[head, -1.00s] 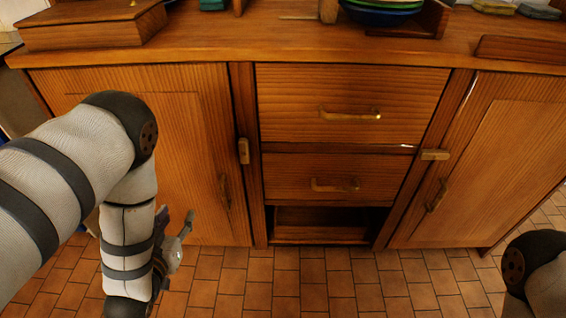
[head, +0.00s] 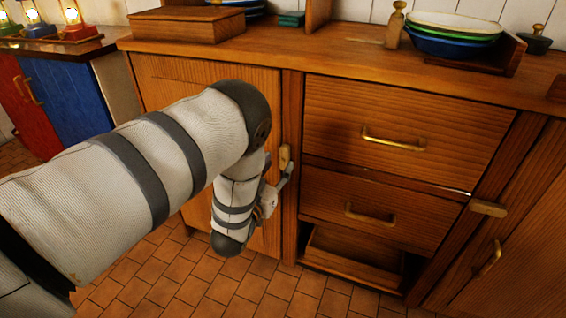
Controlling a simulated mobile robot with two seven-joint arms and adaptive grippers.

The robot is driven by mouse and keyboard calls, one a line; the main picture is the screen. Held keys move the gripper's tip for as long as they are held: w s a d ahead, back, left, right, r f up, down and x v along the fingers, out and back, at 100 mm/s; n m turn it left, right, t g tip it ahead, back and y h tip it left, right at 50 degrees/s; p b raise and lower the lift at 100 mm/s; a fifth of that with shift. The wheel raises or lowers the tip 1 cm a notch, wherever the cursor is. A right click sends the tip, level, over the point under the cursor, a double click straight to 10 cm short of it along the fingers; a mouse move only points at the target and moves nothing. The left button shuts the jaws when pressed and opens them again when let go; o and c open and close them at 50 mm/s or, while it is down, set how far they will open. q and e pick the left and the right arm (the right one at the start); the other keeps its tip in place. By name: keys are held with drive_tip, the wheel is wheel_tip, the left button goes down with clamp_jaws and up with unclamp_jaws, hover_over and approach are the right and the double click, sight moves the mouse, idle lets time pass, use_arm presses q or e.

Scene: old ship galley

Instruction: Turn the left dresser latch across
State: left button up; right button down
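The left dresser latch (head: 285,157) is a small light wooden turn-block on the post between the left door (head: 170,72) and the drawers. It stands upright, along the post. My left gripper (head: 279,168) is just below and in front of it, its fingers apart and pointing up. One fingertip is close to the latch's lower end; I cannot tell whether they touch. Nothing shows between the fingers. My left arm hides much of the left door and its handle. My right gripper is out of view.
The right latch (head: 488,208) lies across its post. Bowls (head: 450,38) and a wooden box (head: 187,23) stand on top. Tiled floor is clear in front.

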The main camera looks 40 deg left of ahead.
sight(283, 158)
use_arm(q)
drive_tip(key=x, duration=0.3)
drive_tip(key=shift+w, duration=0.2)
drive_tip(key=shift+c, duration=0.2)
clamp_jaws()
